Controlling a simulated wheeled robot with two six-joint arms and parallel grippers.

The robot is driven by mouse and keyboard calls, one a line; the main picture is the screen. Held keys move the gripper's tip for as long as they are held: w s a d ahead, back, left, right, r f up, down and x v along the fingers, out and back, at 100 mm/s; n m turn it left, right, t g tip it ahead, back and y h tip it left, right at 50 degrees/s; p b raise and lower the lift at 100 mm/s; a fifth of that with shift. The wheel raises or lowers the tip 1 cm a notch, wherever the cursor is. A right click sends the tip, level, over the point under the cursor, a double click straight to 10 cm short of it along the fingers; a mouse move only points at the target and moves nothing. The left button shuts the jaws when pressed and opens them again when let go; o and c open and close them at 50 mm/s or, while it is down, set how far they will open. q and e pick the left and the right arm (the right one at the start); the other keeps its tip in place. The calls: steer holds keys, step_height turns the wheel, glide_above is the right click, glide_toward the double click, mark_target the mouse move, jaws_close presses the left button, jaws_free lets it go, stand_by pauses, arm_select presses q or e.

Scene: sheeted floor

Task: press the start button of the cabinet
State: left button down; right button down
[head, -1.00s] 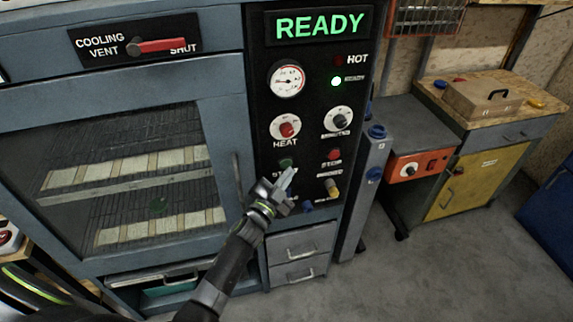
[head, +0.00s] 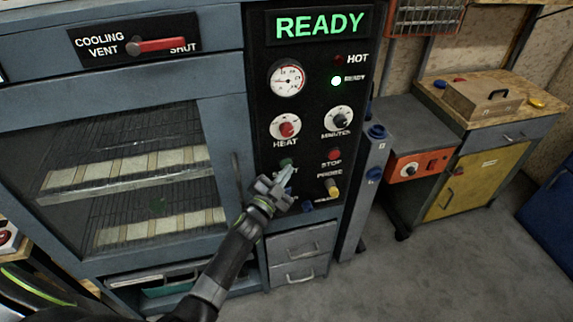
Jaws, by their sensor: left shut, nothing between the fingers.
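The cabinet (head: 222,130) is blue-grey with a glazed door and a black control panel. Its display (head: 319,25) reads READY in green. The green start button (head: 286,164) sits below the HEAT knob (head: 285,127), its label mostly hidden by my gripper. My left gripper (head: 287,175) is shut and empty, its tips just below the green button; whether they touch it I cannot tell. The red STOP button (head: 334,154) is to its right. My right gripper is not in view.
A red vent lever (head: 162,46) points to SHUT at the upper left. A yellow PROBE plug (head: 333,188) and a blue knob (head: 307,206) sit low on the panel. A bench (head: 500,95) with a wooden box stands at right. Grey floor is clear in front.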

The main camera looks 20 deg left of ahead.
arm_select(q)
steer(key=shift+w+a, duration=0.15)
steer(key=shift+w, duration=0.05)
stand_by(0.6)
steer(key=shift+s+d+p, duration=0.3)
steer(key=shift+s+d, duration=0.15)
steer(key=shift+s, duration=0.2)
steer(key=s+d, duration=0.1)
steer(key=s+d+p, duration=0.1)
steer(key=s+p, duration=0.1)
steer(key=s, duration=0.1)
steer(key=shift+s+d, duration=0.1)
steer(key=shift+d, duration=0.3)
stand_by(0.5)
